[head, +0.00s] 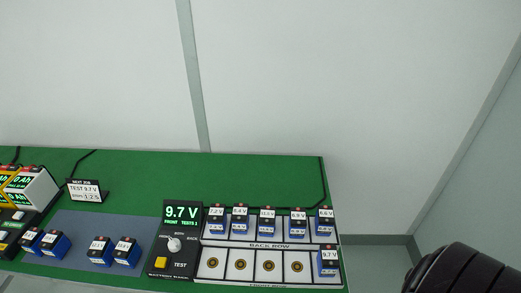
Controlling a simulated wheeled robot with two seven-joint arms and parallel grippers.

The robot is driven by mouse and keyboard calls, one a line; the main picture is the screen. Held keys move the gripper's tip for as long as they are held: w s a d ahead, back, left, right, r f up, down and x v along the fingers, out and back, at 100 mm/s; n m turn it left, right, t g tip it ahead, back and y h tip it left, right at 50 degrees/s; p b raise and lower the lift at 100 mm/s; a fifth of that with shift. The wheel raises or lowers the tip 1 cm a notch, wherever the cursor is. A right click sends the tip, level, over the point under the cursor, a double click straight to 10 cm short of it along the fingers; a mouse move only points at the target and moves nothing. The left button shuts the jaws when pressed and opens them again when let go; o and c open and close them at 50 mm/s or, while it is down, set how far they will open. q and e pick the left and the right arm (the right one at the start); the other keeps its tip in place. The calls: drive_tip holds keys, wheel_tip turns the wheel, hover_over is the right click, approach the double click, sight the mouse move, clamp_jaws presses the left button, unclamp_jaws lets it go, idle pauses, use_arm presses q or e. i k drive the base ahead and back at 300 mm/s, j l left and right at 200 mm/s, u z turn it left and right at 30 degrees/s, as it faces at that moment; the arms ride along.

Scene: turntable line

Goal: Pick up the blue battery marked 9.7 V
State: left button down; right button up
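The blue battery marked 9.7 V (328,262) stands upright at the right end of the front row of the white battery rack (213,277). Its label faces me and its top is dark with a small reddish part. The tester (175,252) left of the rack shows 9.7 V in green on its display. Neither gripper is in view. A black rounded part of my own body shows at the bottom right, apart from the table.
Several similar blue batteries (217,222) fill the back row, close behind the 9.7 V one. The other front-row places are empty. More batteries (99,252) stand on a grey mat (75,228) at left. A sign (85,191) stands behind it. The green table (240,172) ends right of the rack.

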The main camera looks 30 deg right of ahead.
sight(328, 263)
drive_tip(key=z, duration=1.7)
